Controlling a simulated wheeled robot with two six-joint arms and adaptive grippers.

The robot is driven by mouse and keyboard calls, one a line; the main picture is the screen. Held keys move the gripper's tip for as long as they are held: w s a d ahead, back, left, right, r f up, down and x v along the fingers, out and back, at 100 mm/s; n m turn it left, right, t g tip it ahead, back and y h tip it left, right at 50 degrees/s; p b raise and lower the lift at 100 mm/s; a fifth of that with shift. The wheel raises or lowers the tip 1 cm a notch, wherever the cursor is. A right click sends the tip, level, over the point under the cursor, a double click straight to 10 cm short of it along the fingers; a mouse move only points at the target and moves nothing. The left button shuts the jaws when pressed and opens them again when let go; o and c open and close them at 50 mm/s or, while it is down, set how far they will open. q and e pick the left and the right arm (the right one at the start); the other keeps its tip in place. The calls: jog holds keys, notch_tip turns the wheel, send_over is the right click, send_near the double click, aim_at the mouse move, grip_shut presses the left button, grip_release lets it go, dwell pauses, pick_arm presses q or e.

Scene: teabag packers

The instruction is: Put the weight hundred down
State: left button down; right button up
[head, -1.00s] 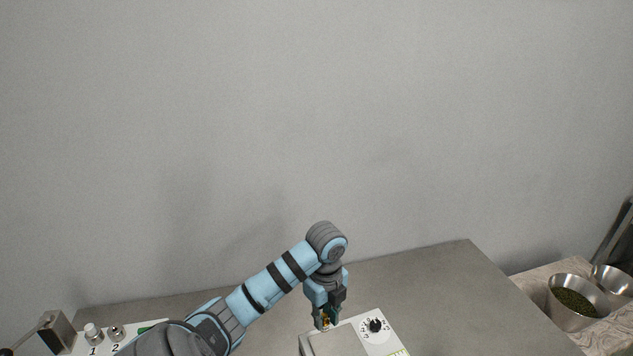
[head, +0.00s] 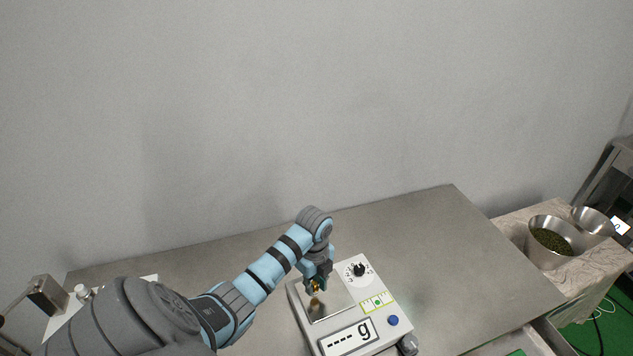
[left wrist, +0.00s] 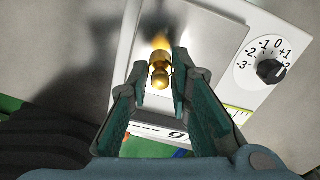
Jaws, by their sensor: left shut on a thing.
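The brass weight (left wrist: 160,68), which I take to be the weight hundred, is between the fingertips of my left gripper (left wrist: 160,82). In the head view the gripper (head: 316,287) points down over the metal pan (head: 342,305) of a white scale (head: 383,336), and a small golden bit of the weight shows at its tips. The gripper is shut on the weight. A brassy reflection lies on the pan below it. I cannot tell whether the weight touches the pan. The scale's display (head: 347,338) shows dashes and a "g". My right gripper is not in view.
The scale has a black dial (head: 359,269) and a blue button (head: 393,321). At the left stand a dark block (head: 47,296) and a small metal piece (head: 83,292) on a white plate. A metal pot of green leaves (head: 553,242) stands at the right. The table behind the scale is clear.

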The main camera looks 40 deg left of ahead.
pick_arm(q)
jog(key=shift+f, duration=1.15)
jog(key=shift+s, duration=0.1)
jog(key=c, duration=1.5)
grip_release()
jog(key=shift+o, duration=0.2)
